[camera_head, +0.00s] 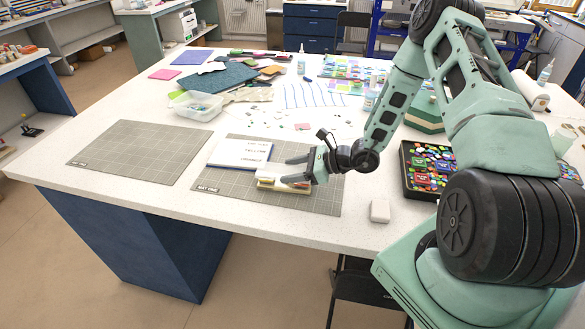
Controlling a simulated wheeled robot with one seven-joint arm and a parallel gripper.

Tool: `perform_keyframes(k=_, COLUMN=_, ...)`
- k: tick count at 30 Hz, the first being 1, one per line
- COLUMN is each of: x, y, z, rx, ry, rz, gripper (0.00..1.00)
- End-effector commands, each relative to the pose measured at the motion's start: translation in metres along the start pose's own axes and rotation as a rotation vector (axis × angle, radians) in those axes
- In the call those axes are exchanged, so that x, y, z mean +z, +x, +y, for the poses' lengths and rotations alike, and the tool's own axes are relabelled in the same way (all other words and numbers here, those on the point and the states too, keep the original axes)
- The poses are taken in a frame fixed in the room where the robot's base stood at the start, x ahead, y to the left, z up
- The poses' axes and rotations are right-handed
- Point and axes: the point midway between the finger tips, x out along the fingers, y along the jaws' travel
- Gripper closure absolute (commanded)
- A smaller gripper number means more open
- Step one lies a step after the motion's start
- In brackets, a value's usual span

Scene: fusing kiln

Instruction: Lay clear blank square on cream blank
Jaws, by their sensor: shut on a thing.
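A small pale cream and tan item (268,184) lies on the mat just under and in front of the fingers. It is partly hidden by them, and I cannot tell whether it is the cream blank or whether the held piece touches it.
A white board lettered YELLOW and ORANGE (240,153) lies left of my gripper. A small white block (380,211) stands to the right. A black tray (409,180) of coloured pieces is beyond it. A clear tub (198,107) stands farther back. The left mat (130,152) is bare.

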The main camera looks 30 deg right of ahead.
Motion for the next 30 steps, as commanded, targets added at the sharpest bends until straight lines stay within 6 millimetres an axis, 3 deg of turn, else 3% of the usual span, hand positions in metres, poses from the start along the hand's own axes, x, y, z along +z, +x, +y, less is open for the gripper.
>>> perform_keyframes(k=20, x=-0.013, y=0.006, z=0.0, rx=-0.001, ry=-0.002, rz=-0.002, gripper=0.78)
perform_keyframes(k=21, x=-0.013, y=0.005, z=0.0, rx=-0.001, ry=-0.001, rz=0.0, gripper=0.41)
perform_keyframes(k=23, x=-0.012, y=0.005, z=0.0, rx=-0.001, ry=-0.001, rz=0.0, gripper=0.24)
perform_keyframes(k=30, x=-0.012, y=0.005, z=0.0, rx=0.0, ry=-0.001, rz=0.0, gripper=0.22)
